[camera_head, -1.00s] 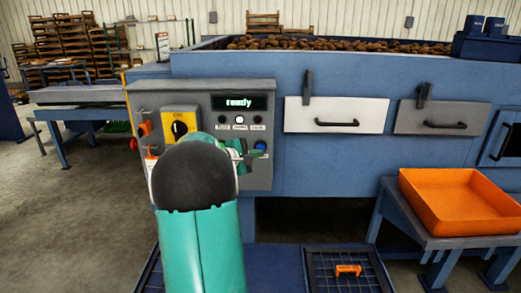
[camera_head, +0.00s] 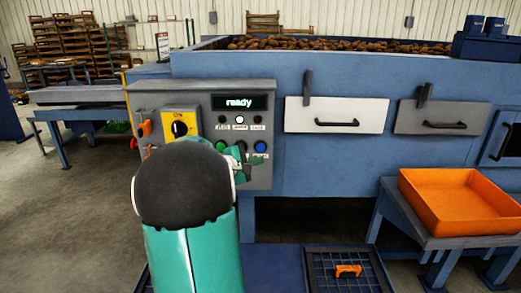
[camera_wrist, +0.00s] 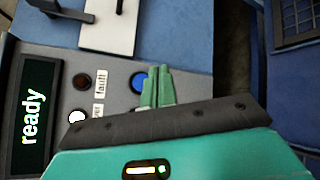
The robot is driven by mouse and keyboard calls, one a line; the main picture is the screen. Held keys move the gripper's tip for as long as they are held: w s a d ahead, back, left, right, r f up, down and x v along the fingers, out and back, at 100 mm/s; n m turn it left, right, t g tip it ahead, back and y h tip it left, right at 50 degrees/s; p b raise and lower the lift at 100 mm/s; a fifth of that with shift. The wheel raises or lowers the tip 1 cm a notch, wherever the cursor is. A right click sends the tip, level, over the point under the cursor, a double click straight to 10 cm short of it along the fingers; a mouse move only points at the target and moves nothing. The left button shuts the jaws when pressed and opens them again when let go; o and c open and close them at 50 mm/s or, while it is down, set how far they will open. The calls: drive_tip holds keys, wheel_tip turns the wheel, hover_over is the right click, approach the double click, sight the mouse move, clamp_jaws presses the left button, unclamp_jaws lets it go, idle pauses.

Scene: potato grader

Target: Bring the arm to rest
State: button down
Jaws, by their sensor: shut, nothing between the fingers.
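My gripper (camera_head: 243,165) is in front of the lower right part of the grey control panel (camera_head: 202,100), at the end of my teal arm. In the wrist view its two green fingers (camera_wrist: 157,88) are together with nothing between them. They point toward the panel's lower edge near a blue button (camera_wrist: 138,82); I cannot tell whether they touch anything. The panel's display (camera_head: 239,102) reads "ready". My arm's dark rounded joint hides the panel's lower left part.
A yellow plate with a black knob (camera_head: 180,128) is on the panel. A white drawer front (camera_head: 335,115) and a grey one are to its right. An orange tray (camera_head: 455,205) stands on a blue stand at right. An orange piece (camera_head: 348,271) lies on the mesh below.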

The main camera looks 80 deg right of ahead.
idle(0.5)
drive_tip(key=w+a+t+y, duration=0.1)
drive_tip(key=w+a+t, duration=0.3)
drive_tip(key=a, duration=0.5)
drive_tip(key=w+a+m+t+y, duration=0.1)
drive_tip(key=w+a+y, duration=0.1)
drive_tip(key=w+a, duration=0.6)
drive_tip(key=w+a+t+y, duration=0.1)
drive_tip(key=w+a+t, duration=0.2)
drive_tip(key=a, duration=0.8)
drive_tip(key=s+a+f+n+t+y, duration=0.1)
drive_tip(key=a+t+y, duration=0.4)
drive_tip(key=a, duration=2.8)
drive_tip(key=f+y, duration=0.1)
drive_tip(key=y, duration=0.3)
drive_tip(key=shift+t, duration=0.4)
drive_tip(key=shift+s+d, duration=0.1)
drive_tip(key=shift+d, duration=0.05)
